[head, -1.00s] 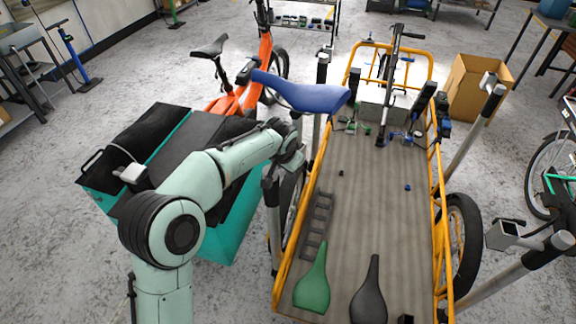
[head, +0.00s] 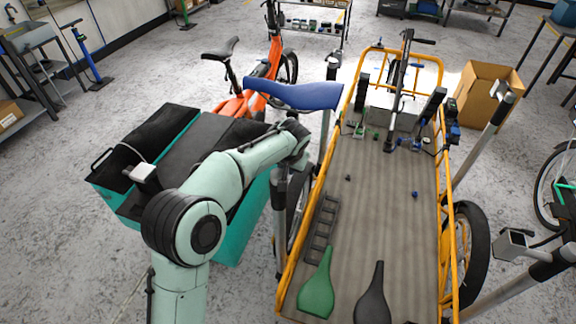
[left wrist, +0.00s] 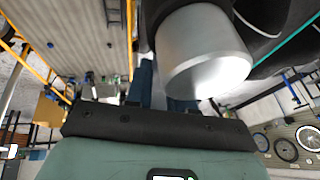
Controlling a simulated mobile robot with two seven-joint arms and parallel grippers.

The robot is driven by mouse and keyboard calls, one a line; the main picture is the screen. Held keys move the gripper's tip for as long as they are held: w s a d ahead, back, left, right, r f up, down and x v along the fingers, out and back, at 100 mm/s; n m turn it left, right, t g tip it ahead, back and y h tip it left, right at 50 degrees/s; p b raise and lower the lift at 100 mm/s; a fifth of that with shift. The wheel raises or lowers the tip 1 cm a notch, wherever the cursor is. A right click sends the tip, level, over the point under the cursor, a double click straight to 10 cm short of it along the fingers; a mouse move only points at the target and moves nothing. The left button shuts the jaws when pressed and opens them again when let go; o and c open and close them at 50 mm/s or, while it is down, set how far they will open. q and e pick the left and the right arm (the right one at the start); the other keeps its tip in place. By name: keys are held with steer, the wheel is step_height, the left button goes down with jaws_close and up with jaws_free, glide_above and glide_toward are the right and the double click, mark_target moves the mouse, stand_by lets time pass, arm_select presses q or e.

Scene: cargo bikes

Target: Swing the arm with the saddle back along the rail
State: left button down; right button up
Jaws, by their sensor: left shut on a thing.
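The blue saddle (head: 296,96) hangs in the air by the left side of the cargo bed (head: 372,215), its nose to the left. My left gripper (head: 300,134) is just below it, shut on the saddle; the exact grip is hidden. In the left wrist view its dark fingers (left wrist: 163,88) lie beside a silver cylinder (left wrist: 203,52). The yellow side rail (head: 300,235) runs along the bed, right of my gripper. My right gripper is not in view.
A teal box (head: 240,222) lies under my left arm. Another saddle (head: 222,49) tops the orange bike. A green saddle-shaped piece (head: 318,290) and a black one (head: 373,298) lie on the bed.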

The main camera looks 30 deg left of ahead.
arm_select(q)
steer(key=shift+a, duration=0.1)
steer(key=c, duration=1)
jaws_free()
steer(key=shift+s, duration=0.1)
steer(key=p+v, duration=0.1)
steer(key=v, duration=1.2)
steer(key=shift+r, duration=0.2)
